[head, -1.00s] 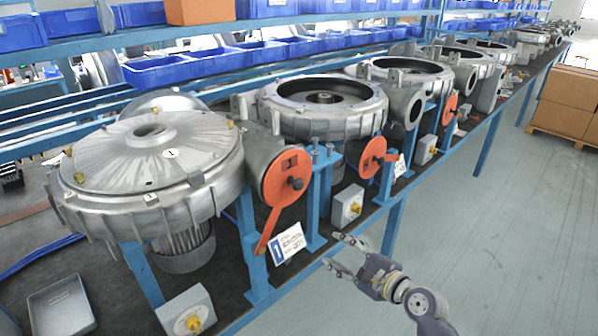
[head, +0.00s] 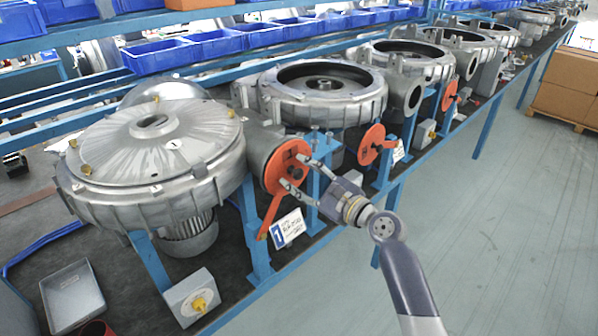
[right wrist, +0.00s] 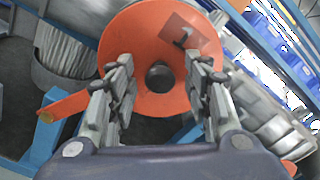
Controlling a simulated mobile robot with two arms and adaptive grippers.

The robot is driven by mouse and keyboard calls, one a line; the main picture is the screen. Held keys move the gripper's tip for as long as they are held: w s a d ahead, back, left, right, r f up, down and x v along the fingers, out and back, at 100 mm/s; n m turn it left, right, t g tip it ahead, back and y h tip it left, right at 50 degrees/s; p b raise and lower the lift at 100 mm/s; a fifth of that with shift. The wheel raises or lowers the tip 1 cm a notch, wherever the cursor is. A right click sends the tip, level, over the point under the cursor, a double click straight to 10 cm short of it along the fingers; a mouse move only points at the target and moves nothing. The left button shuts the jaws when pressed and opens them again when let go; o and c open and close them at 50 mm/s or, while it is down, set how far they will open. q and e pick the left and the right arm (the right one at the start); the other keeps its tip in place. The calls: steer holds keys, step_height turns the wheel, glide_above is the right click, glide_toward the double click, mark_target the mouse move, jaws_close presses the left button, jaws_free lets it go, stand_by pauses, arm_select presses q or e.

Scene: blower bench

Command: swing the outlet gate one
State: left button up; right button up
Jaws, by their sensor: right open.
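The orange outlet gate one (head: 286,165) is a round disc on the outlet of the nearest grey blower (head: 150,150). Its orange handle (head: 272,216) hangs down and slightly left. A dark hub knob sits at the disc's middle. In the right wrist view the gate (right wrist: 150,40) fills the upper middle, with a dark number 1 mark and the knob (right wrist: 160,75) between the fingers. My right gripper (head: 297,178) is open in front of the disc, its fingers on either side of the knob. I cannot tell whether they touch it. My left gripper is not in view.
A white card with a blue 1 (head: 287,228) stands below the gate. A grey box with a yellow knob (head: 192,298) is at the front. A second orange gate (head: 372,145) is on the blower behind.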

steer(key=shift+w+a, duration=0.3)
steer(key=shift+w, duration=0.05)
jaws_close()
